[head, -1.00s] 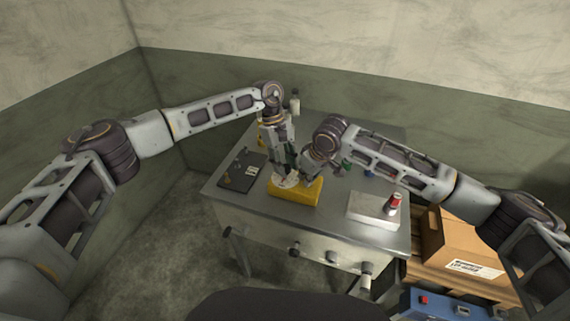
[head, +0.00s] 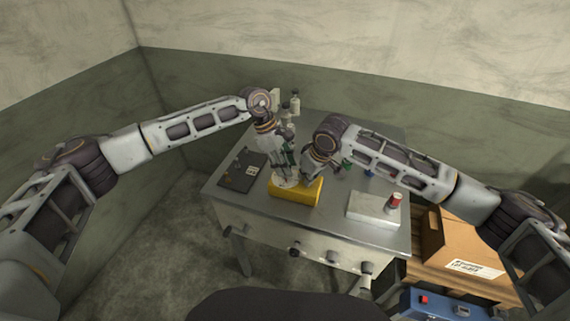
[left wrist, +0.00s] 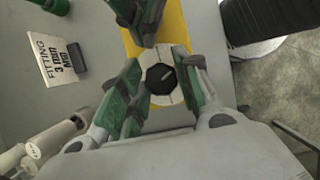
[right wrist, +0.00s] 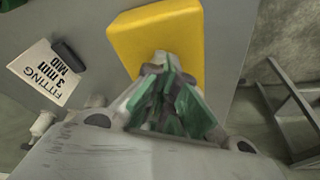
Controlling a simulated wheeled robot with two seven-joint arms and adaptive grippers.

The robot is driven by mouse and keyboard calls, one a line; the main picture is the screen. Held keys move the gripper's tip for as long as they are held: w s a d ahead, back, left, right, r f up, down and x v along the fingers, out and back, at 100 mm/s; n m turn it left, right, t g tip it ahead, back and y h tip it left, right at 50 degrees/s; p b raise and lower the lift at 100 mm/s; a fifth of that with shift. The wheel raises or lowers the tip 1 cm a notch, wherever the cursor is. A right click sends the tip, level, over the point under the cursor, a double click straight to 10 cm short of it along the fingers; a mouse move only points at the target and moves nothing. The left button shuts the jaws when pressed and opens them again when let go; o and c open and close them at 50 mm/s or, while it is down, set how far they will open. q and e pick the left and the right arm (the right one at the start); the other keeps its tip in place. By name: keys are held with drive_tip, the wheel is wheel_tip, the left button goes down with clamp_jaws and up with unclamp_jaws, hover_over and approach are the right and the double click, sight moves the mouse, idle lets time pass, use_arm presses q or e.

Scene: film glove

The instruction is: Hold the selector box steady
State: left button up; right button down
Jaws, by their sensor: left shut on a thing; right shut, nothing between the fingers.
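The selector box (head: 298,193) is a yellow block on the metal table. It also shows in the left wrist view (left wrist: 176,34) and the right wrist view (right wrist: 158,38). A white dial with a black knob (left wrist: 160,78) is on its left end. My left gripper (head: 280,172) is shut on the box, its green-padded fingers (left wrist: 160,88) on both sides around the dial; the exact contact is partly hidden. My right gripper (head: 304,180) is shut and empty over the box's right part; its closed fingers (right wrist: 165,88) cover part of the box.
A dark board (head: 242,172) lies left of the box. A pale block (head: 372,210) with a red-topped cylinder (head: 395,200) is at the right. Small bottles (head: 294,104) stand at the back. A cardboard box (head: 465,235) is right of the table (head: 240,205).

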use_arm(q)
drive_tip(key=n, duration=0.2)
drive_tip(key=n+t, duration=0.1)
drive_tip(key=n, duration=0.1)
drive_tip(key=shift+s+a+f+n+t, duration=0.15)
drive_tip(key=shift+n+t, duration=0.15)
drive_tip(key=shift+n, duration=0.1)
drive_tip(key=n+t, duration=0.1)
drive_tip(key=n, duration=0.1)
drive_tip(key=n+t, duration=0.1)
drive_tip(key=n, duration=0.2)
drive_tip(key=shift+s+y, duration=0.1)
drive_tip(key=shift+y, duration=0.2)
drive_tip(key=n, duration=0.2)
drive_tip(key=n+t+y, duration=0.1)
drive_tip(key=n, duration=0.2)
drive_tip(key=shift+s+d+n+y, duration=0.1)
drive_tip(key=shift+d+n+y, duration=0.1)
drive_tip(key=shift+n+y, duration=0.1)
drive_tip(key=shift+n+t+y, duration=0.4)
drive_tip(key=shift+n+y, duration=0.3)
drive_tip(key=shift+n, duration=1.3)
drive_tip(key=shift+d, duration=0.1)
drive_tip(key=o, duration=1)
drive_tip(key=shift+r, duration=0.25)
